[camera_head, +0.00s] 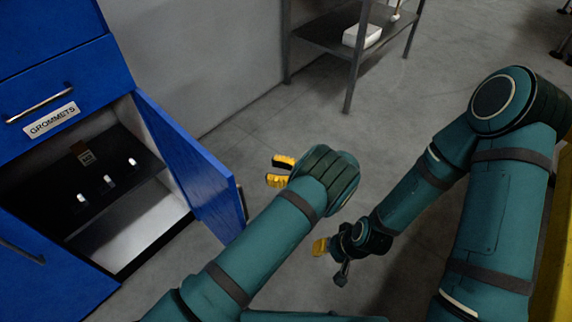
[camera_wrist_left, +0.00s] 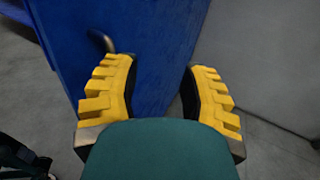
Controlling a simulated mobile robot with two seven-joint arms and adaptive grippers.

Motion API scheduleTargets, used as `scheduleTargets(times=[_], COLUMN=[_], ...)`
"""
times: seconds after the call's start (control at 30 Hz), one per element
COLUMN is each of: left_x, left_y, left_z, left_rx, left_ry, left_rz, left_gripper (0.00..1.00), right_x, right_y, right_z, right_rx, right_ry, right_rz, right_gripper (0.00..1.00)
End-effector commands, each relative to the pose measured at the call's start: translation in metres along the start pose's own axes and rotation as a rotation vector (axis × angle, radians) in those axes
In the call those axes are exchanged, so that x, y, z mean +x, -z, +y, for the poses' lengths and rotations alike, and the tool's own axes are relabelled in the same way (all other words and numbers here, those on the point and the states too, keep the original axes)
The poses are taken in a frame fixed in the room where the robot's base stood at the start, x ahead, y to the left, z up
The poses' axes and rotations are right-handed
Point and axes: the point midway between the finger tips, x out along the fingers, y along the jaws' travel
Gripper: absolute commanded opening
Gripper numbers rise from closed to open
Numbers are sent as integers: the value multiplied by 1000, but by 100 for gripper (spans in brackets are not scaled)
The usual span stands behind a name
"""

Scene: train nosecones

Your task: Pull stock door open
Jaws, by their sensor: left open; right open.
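The blue stock door (camera_head: 191,165) stands swung out from the cabinet, with the compartment behind it exposed. Its handle (camera_head: 242,203) is at the door's outer edge; part of it also shows in the left wrist view (camera_wrist_left: 103,41). My left gripper (camera_head: 280,171) is open and empty, to the right of the door and apart from it in the head view. In the left wrist view its yellow fingers (camera_wrist_left: 160,85) are spread before the blue door (camera_wrist_left: 150,40). My right gripper (camera_head: 330,258) is lower right, over the floor, away from the door.
The blue cabinet (camera_head: 60,50) has a drawer labelled GROMMETS (camera_head: 52,120) above the open compartment. Inside is a dark shelf (camera_head: 70,195) with several small white items. A grey rack (camera_head: 325,35) holding a white box stands at the back. Grey floor lies between.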

Motion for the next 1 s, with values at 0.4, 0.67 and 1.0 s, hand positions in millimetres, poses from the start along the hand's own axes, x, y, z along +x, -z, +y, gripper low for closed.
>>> scheduleTargets(times=[0.4,0.67,1.0], left_x=[-19,-28,-29], left_y=[1,0,0], left_z=[-18,-26,-27], left_rx=[-1,-1,0], left_ry=[1,1,1], left_rz=[0,0,-1], left_gripper=[43,43,43], right_x=[0,0,0], right_y=[0,0,0], right_z=[0,0,0], right_rx=[0,0,0], right_ry=[0,0,0], right_rz=[0,0,0], right_gripper=[47,47,47])
